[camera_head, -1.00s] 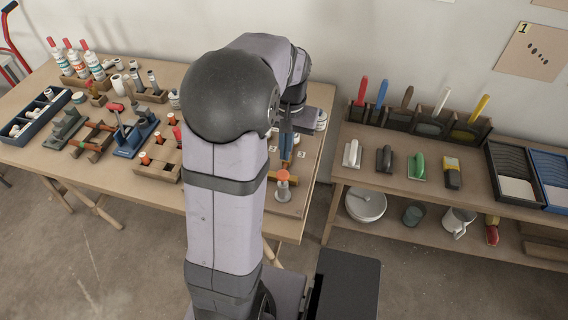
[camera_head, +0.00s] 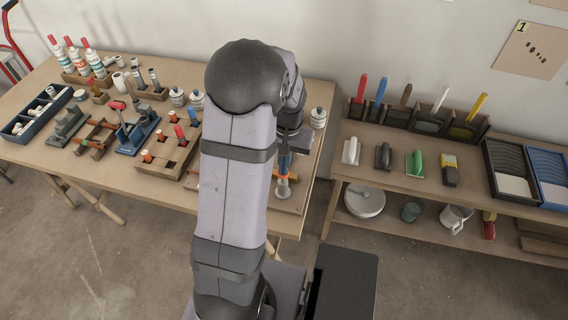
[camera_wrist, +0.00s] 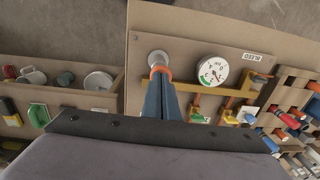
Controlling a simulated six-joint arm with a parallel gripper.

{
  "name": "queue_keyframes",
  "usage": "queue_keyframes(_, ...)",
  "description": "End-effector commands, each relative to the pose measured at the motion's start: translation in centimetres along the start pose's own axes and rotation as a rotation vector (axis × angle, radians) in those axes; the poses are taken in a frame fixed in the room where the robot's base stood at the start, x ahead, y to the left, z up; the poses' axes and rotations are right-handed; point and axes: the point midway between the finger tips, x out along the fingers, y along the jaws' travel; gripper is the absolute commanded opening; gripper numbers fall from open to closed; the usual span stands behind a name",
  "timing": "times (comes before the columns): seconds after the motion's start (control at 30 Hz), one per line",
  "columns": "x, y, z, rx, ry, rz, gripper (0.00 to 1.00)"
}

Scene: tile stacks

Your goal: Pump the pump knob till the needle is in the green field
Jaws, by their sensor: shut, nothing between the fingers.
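The orange pump knob (camera_head: 282,178) tops a grey metal pump cylinder (camera_head: 283,192) near the front right of the left table. In the wrist view the knob (camera_wrist: 152,71) shows partly behind my fingertips. My gripper (camera_head: 284,171), with blue fingers, is shut and empty, its tips right at the knob; I cannot tell whether they touch it. In the wrist view the white round gauge (camera_wrist: 213,70) lies right of the knob, with a green field at its lower left. The needle's exact place is too small to read. My arm hides the gauge in the head view.
A yellow-brown pipe (camera_wrist: 215,91) runs beside the gauge, with a BLEED label (camera_wrist: 252,57) near it. A wooden block with red-capped pegs (camera_head: 165,155) and several tools stand left of my arm. A shelf unit (camera_head: 388,195) with trowels stands right.

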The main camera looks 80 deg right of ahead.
Motion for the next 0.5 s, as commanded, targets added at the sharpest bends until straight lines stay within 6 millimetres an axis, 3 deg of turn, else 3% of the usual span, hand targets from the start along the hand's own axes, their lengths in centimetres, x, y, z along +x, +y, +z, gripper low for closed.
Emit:
queue_keyframes(0.27,3.0,0.2,0.0,0.000,-0.001,0.000,0.00)
queue_keyframes(0.5,3.2,0.2,0.1,0.000,-0.003,0.000,0.00)
